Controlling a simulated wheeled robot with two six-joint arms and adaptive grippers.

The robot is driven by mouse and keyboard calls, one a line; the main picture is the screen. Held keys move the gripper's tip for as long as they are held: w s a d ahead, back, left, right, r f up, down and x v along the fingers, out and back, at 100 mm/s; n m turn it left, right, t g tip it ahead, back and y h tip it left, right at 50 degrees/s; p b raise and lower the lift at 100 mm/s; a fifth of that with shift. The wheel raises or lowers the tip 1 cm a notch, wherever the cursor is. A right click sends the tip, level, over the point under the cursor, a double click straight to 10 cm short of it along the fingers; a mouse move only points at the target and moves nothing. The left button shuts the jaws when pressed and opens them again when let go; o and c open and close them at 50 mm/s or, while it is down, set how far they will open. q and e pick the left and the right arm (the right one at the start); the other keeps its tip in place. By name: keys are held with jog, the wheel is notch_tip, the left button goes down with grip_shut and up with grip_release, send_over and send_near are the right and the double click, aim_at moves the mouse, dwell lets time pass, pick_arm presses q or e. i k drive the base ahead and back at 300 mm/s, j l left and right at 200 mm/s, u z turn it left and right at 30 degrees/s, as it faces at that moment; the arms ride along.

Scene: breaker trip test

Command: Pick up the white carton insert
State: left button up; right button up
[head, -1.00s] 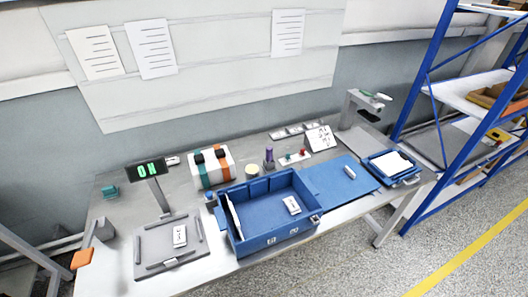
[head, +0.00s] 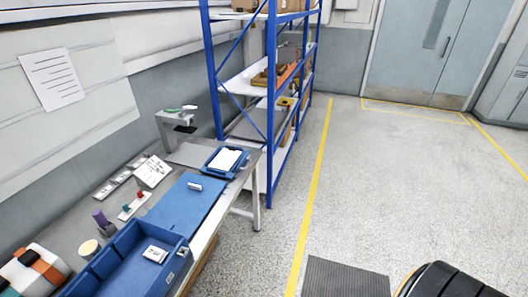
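I cannot make out a white carton insert for certain. The blue crate (head: 118,262) is cut off at the lower left, and its left end is out of view. Inside it lies a small white block with dark markings (head: 155,254). A white flat piece (head: 228,159) lies in the small blue tray (head: 212,168) at the bench's far end; I cannot tell if it is the insert. Neither of my grippers is in view.
A blue mat (head: 180,212) with a small pale piece on it lies between crate and tray. Blue shelving (head: 272,100) stands past the bench. Open speckled floor (head: 400,170) with yellow lines spreads right; a dark mat (head: 345,279) lies there.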

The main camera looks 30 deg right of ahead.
aim_at(226, 160)
jog(key=z, duration=0.65)
jog(key=u, duration=0.4)
jog(key=i+l+u, duration=0.3)
jog(key=l, duration=0.3)
jog(key=i+l+u, duration=0.15)
jog(key=i+l, duration=0.15)
jog(key=i+l+u, duration=0.15)
jog(key=l, duration=0.2)
jog(key=i+l+u, duration=0.15)
jog(key=l, duration=0.2)
jog(key=i+l+u, duration=0.15)
jog(key=l, duration=0.25)
